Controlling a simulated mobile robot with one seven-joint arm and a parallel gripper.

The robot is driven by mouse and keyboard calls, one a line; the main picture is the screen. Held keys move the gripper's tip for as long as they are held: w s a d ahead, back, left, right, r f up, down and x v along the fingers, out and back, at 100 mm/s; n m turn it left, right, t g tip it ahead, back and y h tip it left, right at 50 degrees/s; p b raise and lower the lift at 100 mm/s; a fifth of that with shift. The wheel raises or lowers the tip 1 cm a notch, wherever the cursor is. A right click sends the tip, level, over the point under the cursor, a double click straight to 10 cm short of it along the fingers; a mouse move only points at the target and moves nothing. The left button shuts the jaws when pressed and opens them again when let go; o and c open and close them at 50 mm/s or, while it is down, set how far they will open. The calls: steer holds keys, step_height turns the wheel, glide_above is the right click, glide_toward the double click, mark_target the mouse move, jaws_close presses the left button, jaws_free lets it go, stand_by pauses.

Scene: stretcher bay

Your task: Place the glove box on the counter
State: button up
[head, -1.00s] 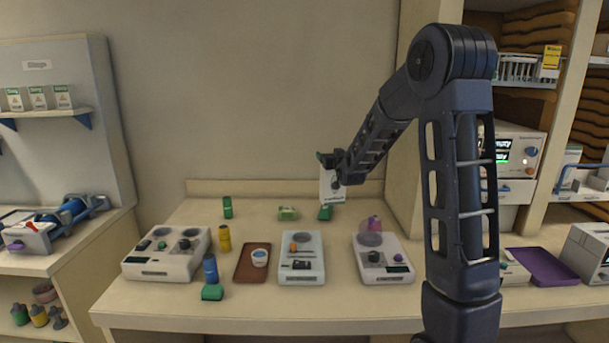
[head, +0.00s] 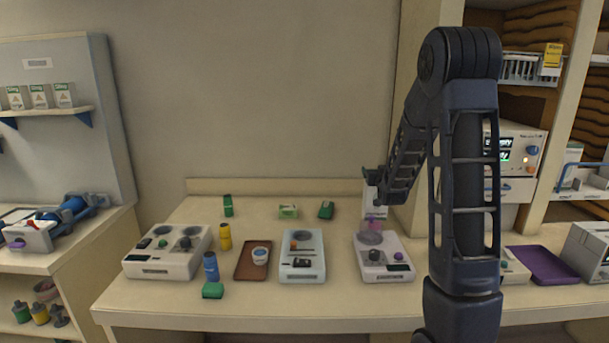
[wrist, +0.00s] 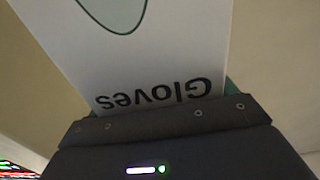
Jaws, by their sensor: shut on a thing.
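The glove box is white, with the word "Gloves" upside down on its face in the wrist view (wrist: 140,60). My gripper (wrist: 170,115) is shut on its edge. In the head view my gripper (head: 374,180) holds the glove box (head: 374,203) near the back right of the counter (head: 190,308), behind a white device with a purple dome. The dome and my gripper hide part of the box. I cannot tell whether its bottom touches the counter.
The device with the purple dome (head: 384,258) stands just in front of the box. A green item (head: 326,210) and a green-and-white pack (head: 288,212) lie to its left. A tall cabinet side (head: 407,120) rises close on the right. The back left counter has free room.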

steer(key=shift+a, duration=0.1)
steer(key=w+a+r+n+g+y, duration=0.1)
steer(key=a+r+n+y, duration=0.35)
steer(key=a, duration=1.15)
steer(key=a+r+y, duration=0.2)
steer(key=a+r, duration=0.5)
steer(key=a, duration=0.8)
step_height(320, 180, down, 20)
steer(key=shift+a+r, duration=0.15)
steer(key=shift+a, duration=0.1)
steer(key=shift+w, duration=0.1)
steer(key=o, duration=1.7)
